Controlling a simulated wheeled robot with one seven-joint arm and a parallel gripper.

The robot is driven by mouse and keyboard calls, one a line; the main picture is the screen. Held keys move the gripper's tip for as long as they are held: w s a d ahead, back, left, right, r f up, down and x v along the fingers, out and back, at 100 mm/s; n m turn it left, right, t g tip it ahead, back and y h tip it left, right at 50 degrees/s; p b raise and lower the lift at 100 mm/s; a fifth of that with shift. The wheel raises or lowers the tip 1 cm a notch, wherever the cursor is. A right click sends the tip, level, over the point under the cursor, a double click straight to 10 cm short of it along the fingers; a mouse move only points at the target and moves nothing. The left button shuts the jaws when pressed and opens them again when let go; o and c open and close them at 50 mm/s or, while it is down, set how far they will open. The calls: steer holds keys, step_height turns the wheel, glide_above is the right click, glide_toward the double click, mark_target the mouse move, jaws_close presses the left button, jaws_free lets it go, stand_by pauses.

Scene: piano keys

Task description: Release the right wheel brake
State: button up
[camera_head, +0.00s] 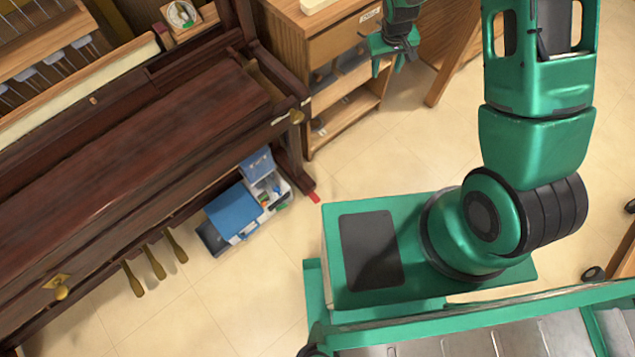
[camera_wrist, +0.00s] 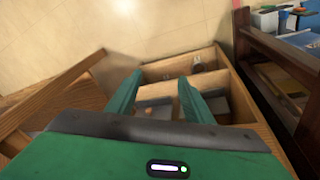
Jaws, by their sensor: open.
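The dark brown upright piano (camera_head: 165,140) fills the left of the head view. A small red tab (camera_head: 314,197), which looks like the right wheel brake, sticks out at the foot of the piano's right leg on the floor. Whether it is raised or pressed cannot be told. My green gripper (camera_head: 391,62) is open and empty, above and to the right of the tab, by the wooden cabinet. In the wrist view my gripper's two fingers (camera_wrist: 160,88) are apart over the cabinet's shelves. The red tab does not show there.
The wooden cabinet (camera_head: 335,45) stands beside the piano. A blue case (camera_head: 233,212) and an open box of tools (camera_head: 268,188) lie left of the red tab. Brass pedals (camera_head: 153,262) are farther left.

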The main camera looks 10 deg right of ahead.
steer(key=a+f+n+y, duration=0.1)
steer(key=a+f, duration=0.4)
steer(key=f, duration=0.3)
steer(key=a+f+n, duration=0.1)
steer(key=a+f, duration=0.3)
steer(key=f, duration=0.4)
steer(key=n+t+y, duration=0.1)
steer(key=n+y, duration=0.2)
steer(key=n, duration=0.1)
glide_toward(315, 198)
steer(key=x, duration=0.7)
steer(key=shift+w+a+f, duration=0.1)
steer(key=shift+w+f, duration=0.05)
steer(key=shift+f, duration=0.1)
steer(key=shift+c, duration=0.6)
